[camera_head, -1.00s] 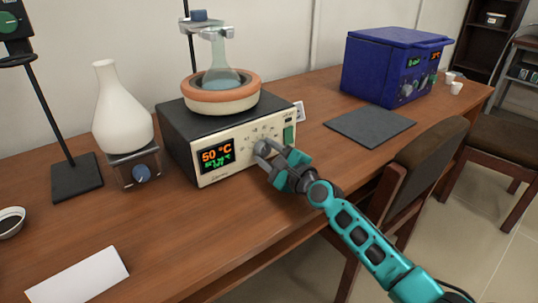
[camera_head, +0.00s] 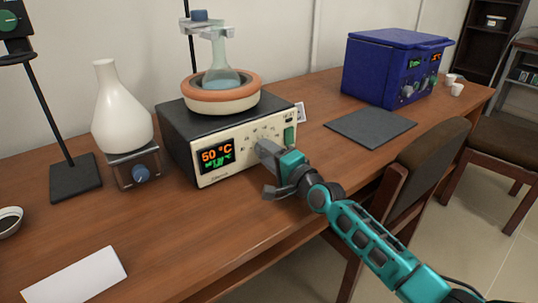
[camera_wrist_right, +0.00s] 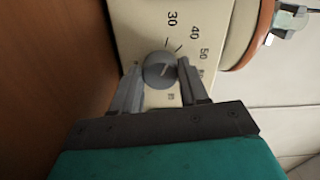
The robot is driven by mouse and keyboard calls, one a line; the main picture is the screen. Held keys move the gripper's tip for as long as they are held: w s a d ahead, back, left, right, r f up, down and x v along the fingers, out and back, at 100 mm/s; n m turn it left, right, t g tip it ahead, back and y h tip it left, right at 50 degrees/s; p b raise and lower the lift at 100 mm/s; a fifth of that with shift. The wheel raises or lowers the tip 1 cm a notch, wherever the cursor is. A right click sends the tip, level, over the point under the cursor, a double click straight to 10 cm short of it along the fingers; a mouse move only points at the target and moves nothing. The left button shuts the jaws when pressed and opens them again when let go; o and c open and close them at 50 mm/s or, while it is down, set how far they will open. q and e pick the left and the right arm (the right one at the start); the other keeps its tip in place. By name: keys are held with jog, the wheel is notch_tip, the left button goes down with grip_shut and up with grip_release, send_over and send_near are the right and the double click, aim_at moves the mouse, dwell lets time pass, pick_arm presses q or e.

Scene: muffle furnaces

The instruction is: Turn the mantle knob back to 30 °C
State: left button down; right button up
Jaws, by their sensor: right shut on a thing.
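The heating mantle (camera_head: 184,150) is a box with a black top and a cream front, and its display (camera_head: 216,158) reads 50 °C. A round grey knob (camera_wrist_right: 160,70) sits on its front, with 30, 40 and 50 marked around it in the right wrist view. My right gripper (camera_head: 264,148) is at the knob, and its fingers (camera_wrist_right: 160,86) are shut on it from both sides. In the head view the fingers hide most of the knob. The left gripper is not in view.
A flask (camera_head: 222,78) stands in the mantle's orange-rimmed bowl (camera_head: 222,101), held by a clamp. A white flask (camera_head: 122,110) on a small stand is to the left. A blue furnace (camera_head: 378,68) and dark mat (camera_head: 370,128) are to the right. A chair (camera_head: 425,165) stands at the front edge.

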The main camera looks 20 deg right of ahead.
jog(key=shift+f+n, duration=0.1)
jog(key=shift+n, duration=0.3)
jog(key=o, duration=1.1)
jog(key=shift+c, duration=0.2)
jog(key=shift+s, duration=0.1)
jog(key=shift+s+d, duration=0.15)
jog(key=shift+s, duration=0.15)
jog(key=p+v, duration=0.2)
jog(key=v, duration=0.9)
jog(key=shift+p, duration=0.3)
jog(key=shift+s+d, duration=0.15)
jog(key=shift+s, duration=0.4)
